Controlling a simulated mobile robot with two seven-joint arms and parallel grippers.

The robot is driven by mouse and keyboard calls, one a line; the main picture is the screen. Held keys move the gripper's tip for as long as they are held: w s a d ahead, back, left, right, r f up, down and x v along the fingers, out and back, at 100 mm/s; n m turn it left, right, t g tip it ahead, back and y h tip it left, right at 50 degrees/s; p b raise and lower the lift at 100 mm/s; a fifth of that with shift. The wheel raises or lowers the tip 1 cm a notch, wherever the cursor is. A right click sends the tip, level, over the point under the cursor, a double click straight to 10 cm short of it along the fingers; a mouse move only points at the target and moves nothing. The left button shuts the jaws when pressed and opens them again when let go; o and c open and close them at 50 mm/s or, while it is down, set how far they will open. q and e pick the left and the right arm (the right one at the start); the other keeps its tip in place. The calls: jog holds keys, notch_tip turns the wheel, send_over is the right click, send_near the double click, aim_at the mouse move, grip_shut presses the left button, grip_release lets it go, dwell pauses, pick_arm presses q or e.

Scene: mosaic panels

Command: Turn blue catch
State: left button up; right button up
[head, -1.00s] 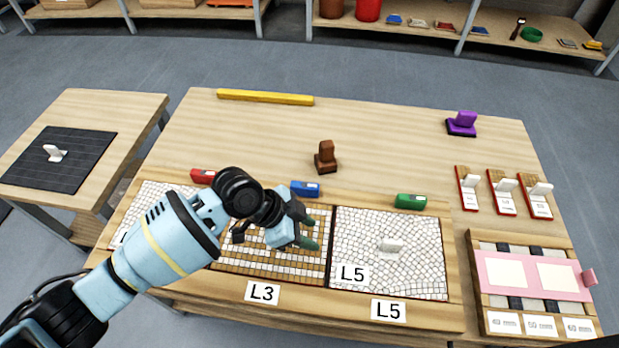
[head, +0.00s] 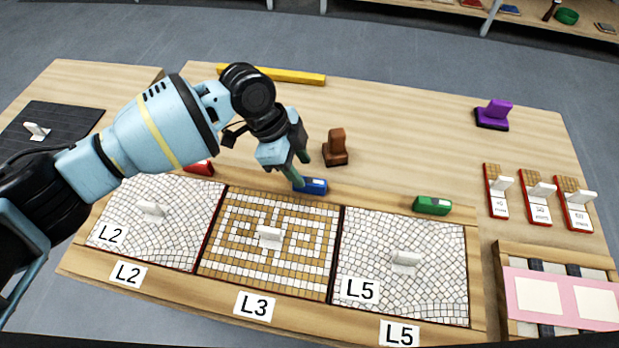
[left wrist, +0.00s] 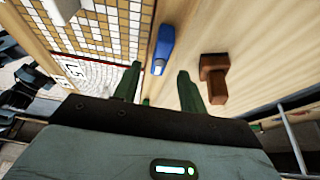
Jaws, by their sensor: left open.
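The blue catch (head: 314,186) lies on the wooden strip behind the brown-and-white L3 panel (head: 268,240). It also shows in the left wrist view (left wrist: 162,48), ahead of and between the fingers. My left gripper (head: 302,172) is open, its fingers pointing down above and close to the blue catch; in the left wrist view its two green fingers (left wrist: 158,85) stand apart with nothing between their tips. In the head view a fingertip overlaps the left end of the catch, and I cannot tell whether it touches. My right gripper is in neither view.
A red catch (head: 198,167) and a green catch (head: 432,205) lie along the same strip. A brown stamp-like block (head: 335,148) stands just behind the blue catch. Panels L2 (head: 160,215) and L5 (head: 400,265) flank L3.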

aim_at(309, 180)
pick_arm(q)
jog(key=b+x, duration=0.1)
jog(key=x, duration=0.4)
jog(key=shift+f, duration=0.35)
grip_shut()
